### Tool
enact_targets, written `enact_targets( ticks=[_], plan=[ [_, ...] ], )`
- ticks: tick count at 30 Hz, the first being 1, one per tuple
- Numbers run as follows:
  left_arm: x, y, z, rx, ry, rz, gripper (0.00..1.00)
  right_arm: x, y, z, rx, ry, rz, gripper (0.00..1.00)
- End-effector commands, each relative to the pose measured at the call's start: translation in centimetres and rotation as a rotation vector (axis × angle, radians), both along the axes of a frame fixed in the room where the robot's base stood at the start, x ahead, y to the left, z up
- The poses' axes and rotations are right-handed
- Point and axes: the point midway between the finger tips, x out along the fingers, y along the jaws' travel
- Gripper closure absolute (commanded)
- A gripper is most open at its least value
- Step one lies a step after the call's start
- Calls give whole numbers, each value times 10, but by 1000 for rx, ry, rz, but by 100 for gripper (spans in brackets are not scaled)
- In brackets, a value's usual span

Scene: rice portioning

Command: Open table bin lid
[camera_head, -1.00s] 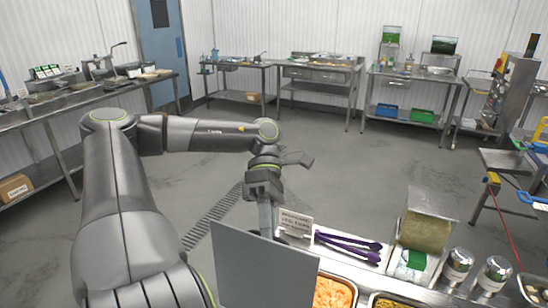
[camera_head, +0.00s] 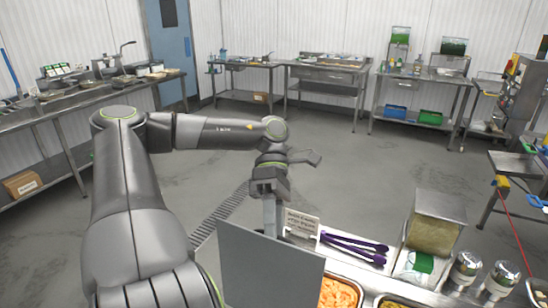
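A flat grey panel, which looks like the bin lid (camera_head: 268,270), stands steeply tilted at the bottom centre of the head view. My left gripper (camera_head: 269,222) points down at the lid's upper edge, with its fingertips hidden behind the panel. I cannot tell whether the fingers grip the lid or only rest against it. A bin of orange food (camera_head: 338,294) shows just right of the lid. The lid hides whatever lies behind and below it. My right gripper is out of view.
Steel benches line the far walls. The floor beyond the counter is open.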

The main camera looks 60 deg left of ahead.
Motion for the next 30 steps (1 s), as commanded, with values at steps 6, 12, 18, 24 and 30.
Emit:
enact_targets(
  ticks=[6,12,18,24,30],
  plan=[
    [13,20,12,-1,-8,3,67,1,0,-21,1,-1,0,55],
    [22,34,28,-4,-8,2,67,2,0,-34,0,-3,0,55],
    [26,43,36,-2,-5,1,67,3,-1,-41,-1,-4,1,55],
    [28,47,40,-1,-1,0,67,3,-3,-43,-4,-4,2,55],
    [28,47,41,0,0,1,67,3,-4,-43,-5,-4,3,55]
  ],
)
